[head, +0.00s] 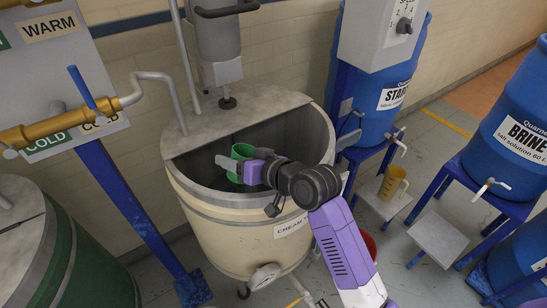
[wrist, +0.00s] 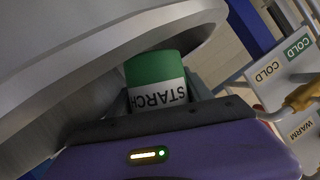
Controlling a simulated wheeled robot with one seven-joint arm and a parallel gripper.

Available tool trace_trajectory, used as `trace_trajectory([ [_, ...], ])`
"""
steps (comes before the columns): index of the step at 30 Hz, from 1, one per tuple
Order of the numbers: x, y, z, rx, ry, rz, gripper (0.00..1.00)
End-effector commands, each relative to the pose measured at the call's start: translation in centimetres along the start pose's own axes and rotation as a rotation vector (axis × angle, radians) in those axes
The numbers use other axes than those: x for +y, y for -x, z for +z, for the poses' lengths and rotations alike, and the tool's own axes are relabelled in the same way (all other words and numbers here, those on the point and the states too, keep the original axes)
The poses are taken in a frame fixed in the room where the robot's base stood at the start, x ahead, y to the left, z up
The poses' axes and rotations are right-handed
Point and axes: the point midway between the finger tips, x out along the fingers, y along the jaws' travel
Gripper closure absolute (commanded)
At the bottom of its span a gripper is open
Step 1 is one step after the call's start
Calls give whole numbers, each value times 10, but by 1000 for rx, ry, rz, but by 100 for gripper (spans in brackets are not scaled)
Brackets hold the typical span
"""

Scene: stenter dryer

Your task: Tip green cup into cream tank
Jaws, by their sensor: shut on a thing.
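The green cup (head: 243,150) is held by my gripper (head: 241,163) over the open part of the cream tank (head: 225,240). In the wrist view the cup (wrist: 153,68) sits between the fingers of my gripper (wrist: 160,100), with a white STARCH band whose letters appear upside down. In the head view the cup looks roughly upright, its lower part crossed by the gripper. I cannot see its contents or whether anything is pouring.
A grey half-lid (head: 250,108) covers the tank's back half, below a mixer (head: 218,45). A brass pipe (head: 60,130) runs at left. Blue barrels (head: 375,95) on stands and a yellow jug (head: 392,182) are at right. A green drum (head: 85,265) stands at lower left.

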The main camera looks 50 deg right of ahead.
Motion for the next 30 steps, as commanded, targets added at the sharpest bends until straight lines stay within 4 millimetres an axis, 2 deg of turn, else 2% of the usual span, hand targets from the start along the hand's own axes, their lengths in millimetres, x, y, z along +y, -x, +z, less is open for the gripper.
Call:
trace_trajectory([
  [13,13,6,-16,1,-206,-83,83],
  [30,10,12,-31,1,-469,-193,83],
])
